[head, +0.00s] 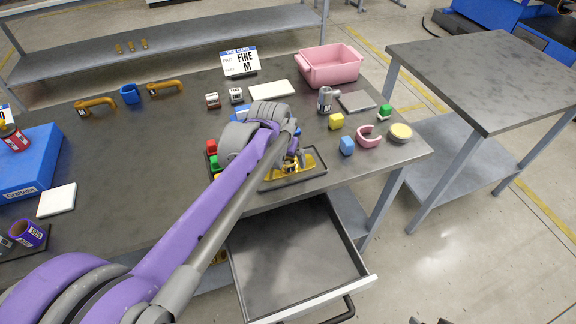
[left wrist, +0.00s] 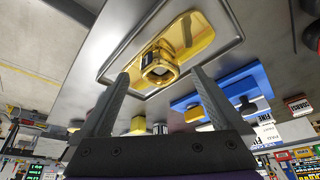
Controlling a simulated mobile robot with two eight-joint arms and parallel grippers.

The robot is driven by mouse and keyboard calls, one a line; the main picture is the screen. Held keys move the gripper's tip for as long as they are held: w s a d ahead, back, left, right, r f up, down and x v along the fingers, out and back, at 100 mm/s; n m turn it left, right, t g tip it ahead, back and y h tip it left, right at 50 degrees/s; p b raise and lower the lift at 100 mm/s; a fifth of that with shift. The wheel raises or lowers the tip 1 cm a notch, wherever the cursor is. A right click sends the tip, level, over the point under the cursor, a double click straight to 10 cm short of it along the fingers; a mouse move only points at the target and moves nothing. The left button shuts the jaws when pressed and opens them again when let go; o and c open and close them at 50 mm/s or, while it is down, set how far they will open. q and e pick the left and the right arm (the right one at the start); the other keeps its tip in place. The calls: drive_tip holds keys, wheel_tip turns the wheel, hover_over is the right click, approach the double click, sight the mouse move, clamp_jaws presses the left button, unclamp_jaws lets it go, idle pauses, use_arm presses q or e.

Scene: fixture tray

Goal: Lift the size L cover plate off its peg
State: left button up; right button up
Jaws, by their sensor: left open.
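A yellow plate (head: 283,172) lies on a grey fixture tray (head: 316,174) near the table's front edge. The left wrist view shows a glossy yellow block with a hole and a dark label (left wrist: 159,66) standing up from the yellow surface (left wrist: 200,30); I cannot read a size on it. My left gripper (left wrist: 160,72) is open, its fingertips on either side of this block with gaps showing. In the head view my left arm covers much of the tray, and any peg is hidden. Two dark tips at the bottom edge may be my right gripper (head: 429,321).
A pink bin (head: 330,70) is behind. An open, empty drawer (head: 290,255) juts out below.

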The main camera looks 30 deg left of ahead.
use_arm(q)
drive_tip(key=shift+x, duration=1.15)
clamp_jaws()
